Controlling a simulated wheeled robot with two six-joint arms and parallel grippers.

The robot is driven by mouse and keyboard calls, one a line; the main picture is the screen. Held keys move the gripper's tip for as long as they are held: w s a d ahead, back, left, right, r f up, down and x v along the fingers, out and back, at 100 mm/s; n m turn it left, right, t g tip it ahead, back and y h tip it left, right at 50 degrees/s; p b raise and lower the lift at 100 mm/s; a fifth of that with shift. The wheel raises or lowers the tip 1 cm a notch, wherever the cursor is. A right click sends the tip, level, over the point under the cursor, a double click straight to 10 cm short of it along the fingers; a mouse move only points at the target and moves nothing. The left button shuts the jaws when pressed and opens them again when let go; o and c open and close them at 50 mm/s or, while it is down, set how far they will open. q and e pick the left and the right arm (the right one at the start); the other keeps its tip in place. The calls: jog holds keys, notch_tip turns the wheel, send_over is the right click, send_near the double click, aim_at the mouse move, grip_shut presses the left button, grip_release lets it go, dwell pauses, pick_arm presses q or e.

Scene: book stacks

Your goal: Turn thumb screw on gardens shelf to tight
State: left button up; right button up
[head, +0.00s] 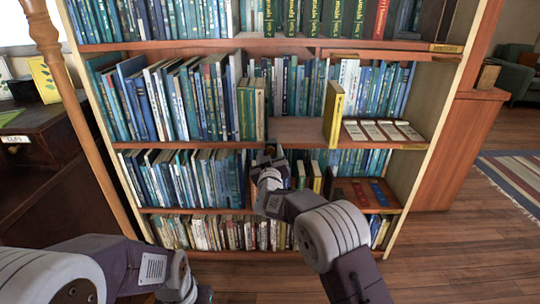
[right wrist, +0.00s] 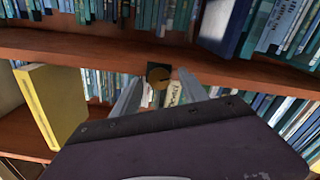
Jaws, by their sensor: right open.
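My right gripper (right wrist: 157,92) is open, with one finger on each side of the knob in the picture; contact is not clear. In the head view my right gripper (head: 267,160) is at the front of the bookcase, near the middle shelf edge. My left gripper (head: 203,294) is low at the left, away from the shelf, its fingers not clear.
Book rows fill most shelves of the bookcase (head: 432,130). A yellow book (head: 333,114) stands beside a row of pale cards (head: 383,131). A dark cabinet (head: 40,150) stands at the left. Wooden floor (head: 450,235) is free at the right.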

jog(key=shift+w, duration=0.15)
grip_shut()
